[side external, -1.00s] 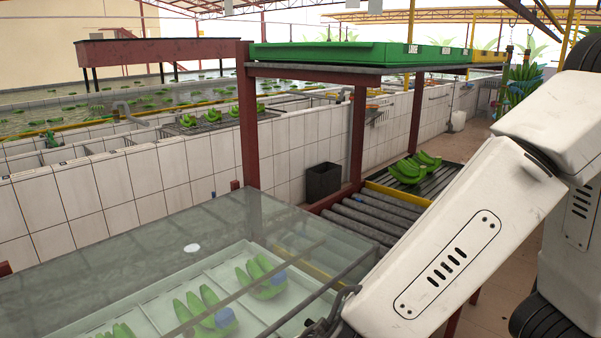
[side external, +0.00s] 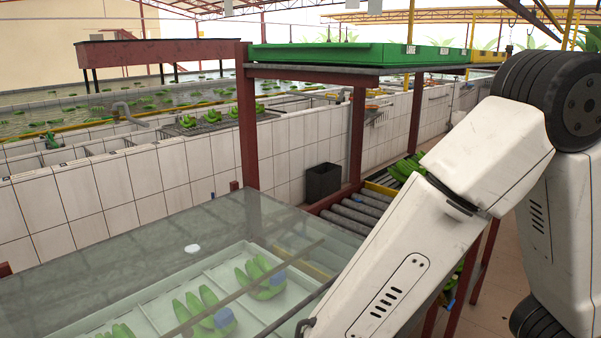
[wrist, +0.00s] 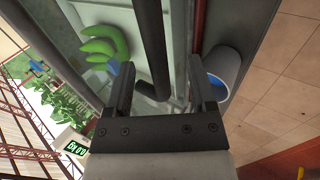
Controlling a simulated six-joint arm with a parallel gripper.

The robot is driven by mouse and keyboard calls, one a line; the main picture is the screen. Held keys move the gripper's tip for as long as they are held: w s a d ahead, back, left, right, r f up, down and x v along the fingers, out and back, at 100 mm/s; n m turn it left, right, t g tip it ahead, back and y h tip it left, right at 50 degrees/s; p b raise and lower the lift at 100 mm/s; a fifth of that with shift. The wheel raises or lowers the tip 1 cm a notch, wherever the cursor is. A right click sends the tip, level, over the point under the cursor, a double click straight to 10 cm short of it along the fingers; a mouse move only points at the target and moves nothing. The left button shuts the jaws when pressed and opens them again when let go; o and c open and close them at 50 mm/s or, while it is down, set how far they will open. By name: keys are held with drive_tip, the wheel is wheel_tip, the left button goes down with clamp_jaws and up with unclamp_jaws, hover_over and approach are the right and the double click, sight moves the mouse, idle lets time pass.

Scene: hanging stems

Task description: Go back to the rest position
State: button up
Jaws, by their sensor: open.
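Beyond the fingers, a green banana bunch (wrist: 100,45) with a blue patch lies in a pale tray, to the left of the left finger. In the side external view my arm reaches down to the bottom edge, and my fingers are not visible there. Banana bunches (side external: 207,307) with blue patches lie in a light tray (side external: 120,318) under a clear panel (side external: 130,265), left of my arm.
A roller conveyor (side external: 355,213) carries green bananas (side external: 405,168), partly hidden behind my arm. A red frame (side external: 247,120) holds a green tray (side external: 330,53). In the wrist view a blue-and-white round container (wrist: 224,68) is beside the right finger, and a scale display (wrist: 72,145) is at lower left.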

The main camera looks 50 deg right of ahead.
drive_tip(key=shift+w+d+f, duration=0.15)
drive_tip(key=shift+d+f, duration=0.05)
drive_tip(key=shift+f, duration=0.1)
drive_tip(key=shift+w+f, duration=0.1)
drive_tip(key=shift+w, duration=0.05)
drive_tip(key=c, duration=0.9)
clamp_jaws()
drive_tip(key=shift+a, duration=0.1)
drive_tip(key=shift+a+r, duration=0.1)
drive_tip(key=shift+r, duration=4.15)
wheel_tip(320, 180, up, 8)
drive_tip(key=shift+w, duration=0.45)
